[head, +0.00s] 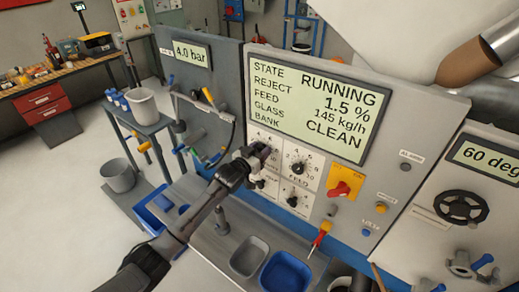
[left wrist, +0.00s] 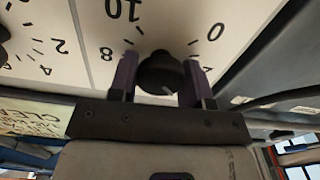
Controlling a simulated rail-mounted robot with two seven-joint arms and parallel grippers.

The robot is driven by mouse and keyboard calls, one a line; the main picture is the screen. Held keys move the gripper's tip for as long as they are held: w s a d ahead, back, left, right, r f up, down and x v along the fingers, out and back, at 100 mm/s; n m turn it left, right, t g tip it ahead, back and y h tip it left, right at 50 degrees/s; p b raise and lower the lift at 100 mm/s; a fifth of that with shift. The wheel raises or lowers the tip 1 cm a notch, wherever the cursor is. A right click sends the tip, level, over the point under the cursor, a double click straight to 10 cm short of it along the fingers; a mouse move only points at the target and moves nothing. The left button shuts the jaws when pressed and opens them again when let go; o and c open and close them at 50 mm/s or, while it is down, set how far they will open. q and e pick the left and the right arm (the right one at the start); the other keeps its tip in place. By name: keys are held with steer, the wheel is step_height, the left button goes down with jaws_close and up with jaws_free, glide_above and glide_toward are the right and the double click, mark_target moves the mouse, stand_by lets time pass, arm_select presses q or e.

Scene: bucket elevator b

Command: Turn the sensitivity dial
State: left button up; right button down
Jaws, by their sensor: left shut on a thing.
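My left gripper (head: 258,153) reaches the upper-left dial of the white dial block on the machine front. In the left wrist view the black knob (left wrist: 160,72) sits between the two fingers, and the gripper (left wrist: 160,80) is shut on it. A pale pointer line shows on the knob's lower edge. Scale numbers 0, 8 and 10 show around it. The fingers hide part of the scale, and I cannot read this dial's name. The display (head: 318,107) reads RUNNING, reject 1.5 %, feed 145 kg/h, glass bank CLEAN. My right gripper is not in view.
Other black dials (head: 298,167) sit close by at the right and below. A red switch on a yellow plate (head: 345,184) is further right. A grey bin (head: 249,257) and a blue bin (head: 285,272) stand below. A handwheel (head: 461,207) is at the far right.

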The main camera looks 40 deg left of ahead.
arm_select(q)
steer(key=shift+m, duration=1.1)
steer(key=o, duration=0.9)
steer(key=s+b, duration=0.1)
steer(key=s, duration=1.2)
steer(key=shift+s+d+b, duration=0.3)
steer(key=shift+s, duration=0.1)
